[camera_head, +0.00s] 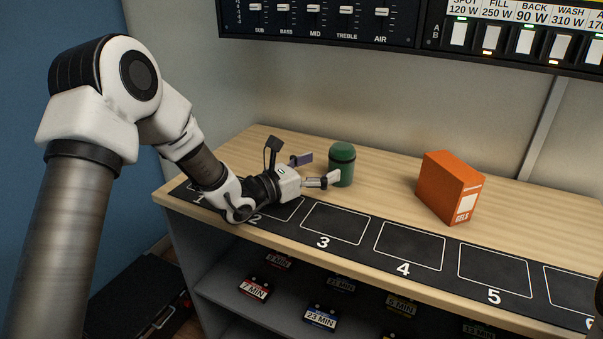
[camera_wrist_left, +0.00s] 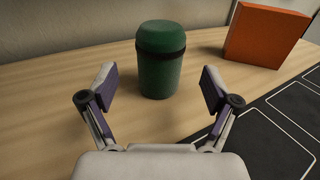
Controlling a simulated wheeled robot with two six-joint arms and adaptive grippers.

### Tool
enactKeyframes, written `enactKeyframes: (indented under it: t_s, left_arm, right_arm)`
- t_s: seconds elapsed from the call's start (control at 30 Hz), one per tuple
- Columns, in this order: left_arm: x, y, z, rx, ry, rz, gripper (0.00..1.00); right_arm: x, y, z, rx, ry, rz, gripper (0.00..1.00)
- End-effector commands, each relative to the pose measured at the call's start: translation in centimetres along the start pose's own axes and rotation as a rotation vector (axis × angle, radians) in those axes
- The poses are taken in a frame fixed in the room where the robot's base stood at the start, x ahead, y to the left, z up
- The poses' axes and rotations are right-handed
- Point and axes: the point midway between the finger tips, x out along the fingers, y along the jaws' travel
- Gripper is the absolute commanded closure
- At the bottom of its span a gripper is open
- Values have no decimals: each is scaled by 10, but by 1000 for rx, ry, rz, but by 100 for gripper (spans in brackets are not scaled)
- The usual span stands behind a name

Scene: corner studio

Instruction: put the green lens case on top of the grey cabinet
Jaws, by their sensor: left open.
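The green lens case (camera_head: 342,165) is an upright cylinder with a dark band below its lid. It stands on the wooden top (camera_head: 385,175) of the shelf unit. In the left wrist view the lens case (camera_wrist_left: 161,65) stands just beyond and between the fingertips. My left gripper (camera_head: 318,170) is open and empty, low over the wooden top, with its fingers pointing at the case. It also shows open in the left wrist view (camera_wrist_left: 159,88). I cannot identify a grey cabinet apart from the grey-sided shelf unit (camera_head: 195,255) under the wooden top. My right gripper is not in view.
An orange box (camera_head: 445,187) stands right of the case. A black strip with numbered outlined slots (camera_head: 409,245) runs along the front edge. Small labelled boxes (camera_head: 322,316) sit on the shelf below. Control panels (camera_head: 330,20) hang on the wall above. A black case (camera_head: 140,295) lies on the floor at left.

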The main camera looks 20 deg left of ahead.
Motion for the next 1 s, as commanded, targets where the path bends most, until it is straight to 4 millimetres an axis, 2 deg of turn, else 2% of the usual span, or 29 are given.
enactKeyframes:
  t_s: [0.1, 0.2, 0.3, 0.43, 1.0]
  left_arm:
    - [-34, 2, 2, -7, -4, 5, 12]
    - [-56, 1, 2, -6, -4, 3, 12]
    - [-69, 1, 2, -3, -3, 2, 12]
    - [-76, 0, 0, 0, -1, -1, 12]
    - [-75, 0, 0, 0, -1, -1, 12]
  right_arm:
    - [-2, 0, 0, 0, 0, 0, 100]
    - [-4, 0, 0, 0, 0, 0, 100]
    - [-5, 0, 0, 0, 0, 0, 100]
    - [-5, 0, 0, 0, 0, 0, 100]
    - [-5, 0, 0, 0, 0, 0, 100]
